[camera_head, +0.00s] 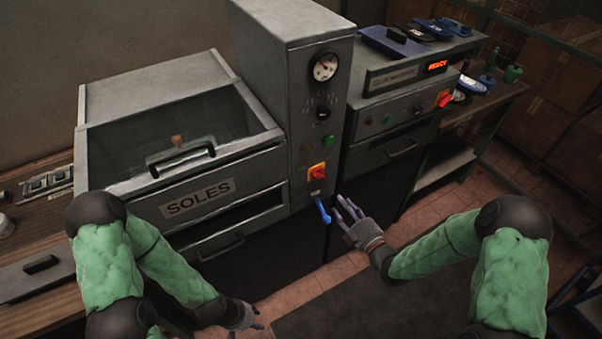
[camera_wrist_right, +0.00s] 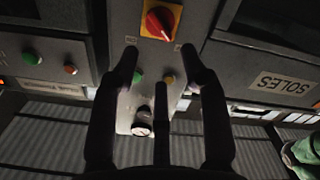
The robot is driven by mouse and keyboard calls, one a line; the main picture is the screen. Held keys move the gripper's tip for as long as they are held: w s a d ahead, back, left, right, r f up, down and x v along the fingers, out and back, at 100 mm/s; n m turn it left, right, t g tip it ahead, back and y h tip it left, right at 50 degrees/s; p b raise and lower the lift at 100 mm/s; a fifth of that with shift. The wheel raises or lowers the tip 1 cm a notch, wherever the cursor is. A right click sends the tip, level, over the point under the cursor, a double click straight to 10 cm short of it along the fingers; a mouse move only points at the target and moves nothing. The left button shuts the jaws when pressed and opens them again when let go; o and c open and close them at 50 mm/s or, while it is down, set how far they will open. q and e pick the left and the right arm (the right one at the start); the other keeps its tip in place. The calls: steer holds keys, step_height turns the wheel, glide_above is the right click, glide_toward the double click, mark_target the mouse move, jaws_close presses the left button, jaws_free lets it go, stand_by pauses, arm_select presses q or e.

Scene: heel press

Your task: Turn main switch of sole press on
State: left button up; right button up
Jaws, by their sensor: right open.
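The sole press (camera_head: 165,140), labelled SOLES, stands at the left with a grey control column (camera_head: 300,60). The main switch (camera_head: 317,172), a red knob on an orange-yellow plate, is low on that column; I cannot tell its setting. In the right wrist view a red switch (camera_wrist_right: 160,20) on a yellow plate is at the top, beyond the fingertips. My right gripper (camera_head: 347,211) is open and empty, to the lower right of the switch and apart from it; its spread fingers (camera_wrist_right: 160,54) fill the wrist view. My left gripper (camera_head: 244,315) is low, away from the press.
A blue handle (camera_head: 323,209) hangs just below the switch. A second machine (camera_head: 395,110) at the right has its own red switch (camera_head: 444,98) and a lit display (camera_head: 437,66). The column also carries a gauge (camera_head: 325,67) and a green button (camera_head: 329,141). Floor is open in front.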

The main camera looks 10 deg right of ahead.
mark_target(321, 177)
steer(key=x, duration=0.3)
steer(key=b+x, duration=0.1)
steer(key=x, duration=0.3)
steer(key=r+x, duration=0.1)
steer(key=x, duration=0.3)
steer(key=shift+a+r, duration=0.1)
steer(key=shift+a, duration=0.1)
jaws_close()
